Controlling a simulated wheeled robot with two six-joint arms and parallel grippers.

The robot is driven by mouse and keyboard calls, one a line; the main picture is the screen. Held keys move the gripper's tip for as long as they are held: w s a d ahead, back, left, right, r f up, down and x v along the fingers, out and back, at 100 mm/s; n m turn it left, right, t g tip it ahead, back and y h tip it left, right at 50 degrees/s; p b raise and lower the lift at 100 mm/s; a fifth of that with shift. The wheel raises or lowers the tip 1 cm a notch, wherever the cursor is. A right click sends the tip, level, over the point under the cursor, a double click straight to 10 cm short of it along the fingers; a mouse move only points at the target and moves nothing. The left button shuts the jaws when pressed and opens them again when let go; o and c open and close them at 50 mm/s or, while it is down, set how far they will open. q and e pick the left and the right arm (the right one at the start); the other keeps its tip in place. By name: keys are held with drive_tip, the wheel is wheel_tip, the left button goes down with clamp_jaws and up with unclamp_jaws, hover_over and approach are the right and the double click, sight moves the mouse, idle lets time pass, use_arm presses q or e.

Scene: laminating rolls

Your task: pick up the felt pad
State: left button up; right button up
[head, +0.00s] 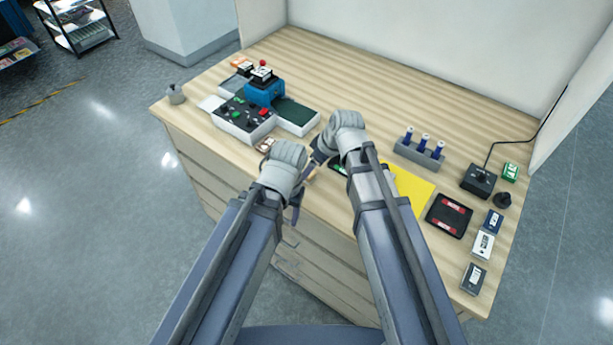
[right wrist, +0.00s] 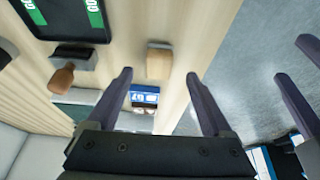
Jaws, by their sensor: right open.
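In the right wrist view, a tan-brown block with a grey strip along its top (right wrist: 159,62) lies on the wooden table; it looks like the felt pad, though I cannot be certain. My right gripper (right wrist: 159,73) is open, with its fingertips on either side of the block's near end and apart from it. My left gripper (right wrist: 292,58) shows at the right of the wrist view, fingers apart and empty, over the floor beyond the table edge.
A grey block with a wooden knob (right wrist: 65,77) and a black tray with green labels (right wrist: 62,25) lie near the tan block. The head view shows a button box (head: 243,118), yellow sheet (head: 411,190), black-red tray (head: 449,216) and blue-bottle rack (head: 419,153).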

drive_tip(key=b+x, duration=0.3)
drive_tip(key=x, duration=0.1)
drive_tip(key=shift+w+a+f, duration=0.1)
drive_tip(key=shift+w+f, duration=0.1)
drive_tip(key=shift+r, duration=0.1)
clamp_jaws()
idle(0.4)
